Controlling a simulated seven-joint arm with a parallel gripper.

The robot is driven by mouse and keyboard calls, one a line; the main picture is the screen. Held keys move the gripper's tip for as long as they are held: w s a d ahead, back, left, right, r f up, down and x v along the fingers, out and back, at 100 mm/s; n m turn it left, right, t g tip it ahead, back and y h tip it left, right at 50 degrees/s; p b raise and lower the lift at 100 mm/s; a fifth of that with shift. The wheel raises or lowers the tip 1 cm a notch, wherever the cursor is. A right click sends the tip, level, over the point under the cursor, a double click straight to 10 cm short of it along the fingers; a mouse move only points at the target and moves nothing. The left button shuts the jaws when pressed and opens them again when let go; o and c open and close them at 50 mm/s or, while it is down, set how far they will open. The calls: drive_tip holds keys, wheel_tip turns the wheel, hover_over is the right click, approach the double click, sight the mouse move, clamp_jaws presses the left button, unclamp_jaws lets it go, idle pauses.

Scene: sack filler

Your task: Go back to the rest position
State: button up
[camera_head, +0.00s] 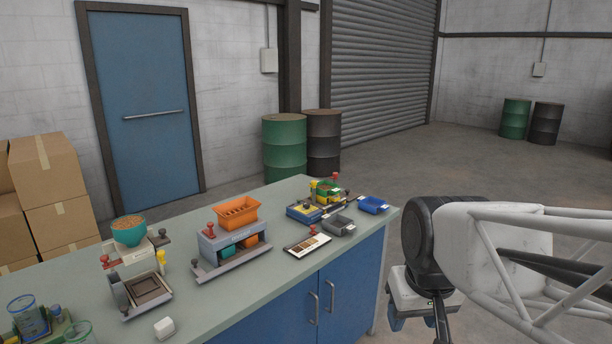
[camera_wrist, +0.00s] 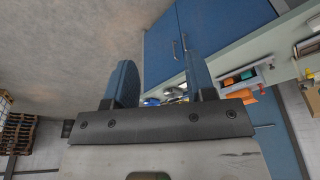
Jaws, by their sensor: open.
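My gripper (camera_wrist: 160,78) is open and empty, its two blue fingers apart in the wrist view. In the head view my gripper (camera_head: 422,318) hangs at the lower right, beyond the right end of the workbench (camera_head: 270,290) and apart from it. One blue finger shows there below the white hand; the other is partly hidden behind my arm.
Green (camera_head: 284,147) and black drums stand behind. Floor right of the bench is clear.

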drive_tip(key=s+d+f+m, duration=0.1)
drive_tip(key=s+d+f, duration=0.1)
drive_tip(key=s, duration=0.4)
drive_tip(key=shift+f, duration=0.5)
drive_tip(key=shift+a+r, duration=0.1)
idle(1.5)
